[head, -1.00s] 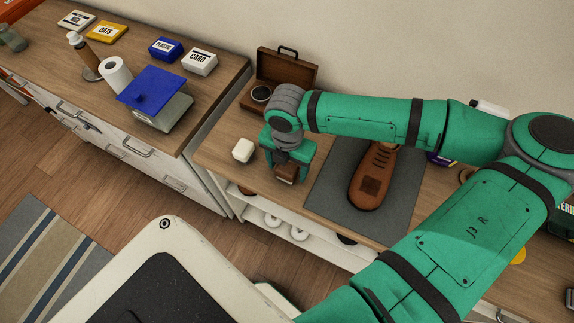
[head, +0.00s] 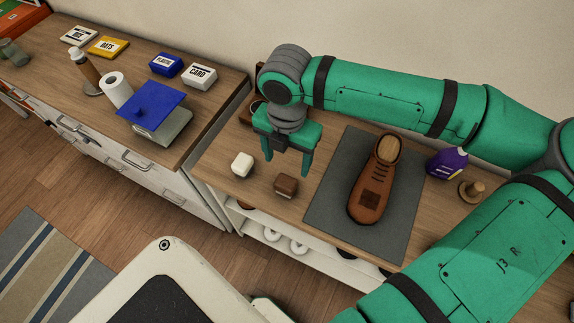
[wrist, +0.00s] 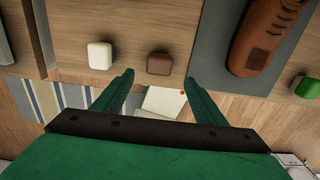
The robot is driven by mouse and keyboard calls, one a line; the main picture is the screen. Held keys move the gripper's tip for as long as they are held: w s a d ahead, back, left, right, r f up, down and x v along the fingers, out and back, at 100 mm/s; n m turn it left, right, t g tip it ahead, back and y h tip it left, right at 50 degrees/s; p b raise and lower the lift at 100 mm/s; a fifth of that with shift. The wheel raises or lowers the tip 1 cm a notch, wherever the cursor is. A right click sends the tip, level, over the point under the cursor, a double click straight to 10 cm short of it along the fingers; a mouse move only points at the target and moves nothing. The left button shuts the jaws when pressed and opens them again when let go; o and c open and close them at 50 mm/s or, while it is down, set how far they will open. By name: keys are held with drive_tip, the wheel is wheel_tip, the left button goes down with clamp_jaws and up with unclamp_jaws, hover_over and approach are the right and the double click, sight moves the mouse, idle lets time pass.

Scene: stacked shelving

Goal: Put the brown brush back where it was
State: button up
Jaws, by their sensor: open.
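The brown brush (head: 286,186) is a small dark brown block with a paler lower edge. It rests on the wooden shelf top between a white block and the grey mat. It also shows in the wrist view (wrist: 159,64), a little beyond and between the fingertips. My gripper (head: 287,167) is open and empty, raised above the shelf behind the brush in the head view. Its two spread fingers show in the wrist view (wrist: 160,75), apart from the brush.
A white block (head: 242,165) sits left of the brush. A brown shoe (head: 370,190) lies on the grey mat (head: 325,205) to the right. My arm hides most of the brown case.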

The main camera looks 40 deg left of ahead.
drive_tip(key=shift+r, duration=0.35)
drive_tip(key=shift+a, duration=0.1)
